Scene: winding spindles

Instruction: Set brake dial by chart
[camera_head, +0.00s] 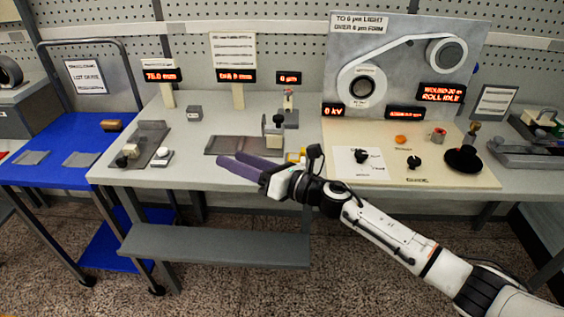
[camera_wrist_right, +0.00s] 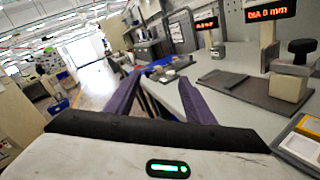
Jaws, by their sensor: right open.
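The chart plate (camera_head: 360,23) above reads "TO 6 µm LIGHT, OVER 6 µm FIRM". A red display (camera_head: 288,78) reads 0 µm. My right gripper (camera_head: 230,165) is open and empty at the bench's front edge, left of the knobs. Its two purple fingers are apart in the right wrist view (camera_wrist_right: 160,95).
An orange button (camera_head: 400,139), a red part (camera_head: 438,135) and a large black knob (camera_head: 463,158) share the panel. A gauge stand (camera_head: 273,133) is on the bench beyond my gripper. A blue cart (camera_head: 60,150) stands left. The bench's left front has fixtures.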

